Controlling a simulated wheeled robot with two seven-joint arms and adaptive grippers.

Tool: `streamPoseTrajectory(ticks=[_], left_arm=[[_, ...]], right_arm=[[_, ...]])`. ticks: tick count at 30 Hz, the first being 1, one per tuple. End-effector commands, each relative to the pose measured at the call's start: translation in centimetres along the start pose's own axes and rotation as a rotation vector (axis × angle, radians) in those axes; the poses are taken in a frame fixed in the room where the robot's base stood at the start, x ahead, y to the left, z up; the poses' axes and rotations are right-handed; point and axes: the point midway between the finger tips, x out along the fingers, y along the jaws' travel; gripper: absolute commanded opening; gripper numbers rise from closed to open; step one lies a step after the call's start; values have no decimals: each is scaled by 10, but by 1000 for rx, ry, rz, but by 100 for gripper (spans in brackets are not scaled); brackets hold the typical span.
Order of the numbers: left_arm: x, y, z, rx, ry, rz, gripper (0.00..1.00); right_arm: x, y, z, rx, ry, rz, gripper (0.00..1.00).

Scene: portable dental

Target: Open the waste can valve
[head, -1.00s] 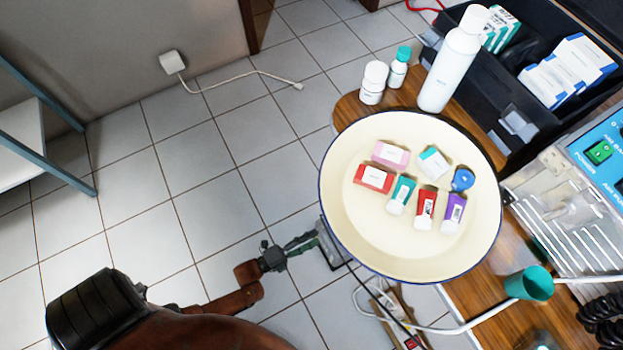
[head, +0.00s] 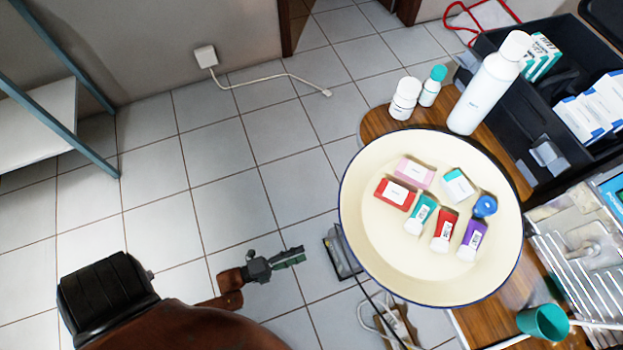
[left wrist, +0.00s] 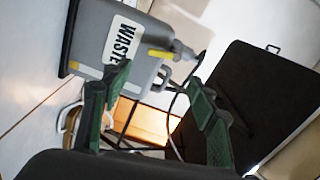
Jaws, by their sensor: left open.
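The grey waste can (left wrist: 90,38) with its white WASTE label (left wrist: 121,42) fills the upper left of the left wrist view. A yellow lever-like part (left wrist: 160,54) sticks out beside a grey spout (left wrist: 183,50) on its side; I take this as the valve. In the head view the can (head: 342,252) shows only partly, beyond the basin's left rim. My left gripper (head: 302,256) is open and empty, a short gap left of the can. In the left wrist view its fingers (left wrist: 158,84) are spread below the yellow part, with no visible contact. My right gripper is not in view.
The cream basin (head: 375,255) holds several small tubes and boxes. Bottles (head: 490,85) and a black organizer (head: 545,115) stand on the wooden table. A teal cup (head: 543,322) is at lower right. Tiled floor (head: 220,190) is mostly clear. A dark panel (left wrist: 250,95) stands right in the wrist view.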

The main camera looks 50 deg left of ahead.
Motion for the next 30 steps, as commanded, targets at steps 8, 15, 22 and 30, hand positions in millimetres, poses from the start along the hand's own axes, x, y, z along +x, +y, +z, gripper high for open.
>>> streamPoseTrajectory(ticks=[8, 15, 22, 30], left_arm=[[-27, 0, 0, 0, 0, 1, 54], [-29, 0, 0, 0, 0, 0, 54], [-42, 3, -2, -95, -22, 44, 41], [-119, 6, -29, -772, -250, 282, 27]], right_arm=[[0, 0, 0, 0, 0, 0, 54], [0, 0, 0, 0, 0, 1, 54], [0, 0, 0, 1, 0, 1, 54], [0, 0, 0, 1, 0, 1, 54]])
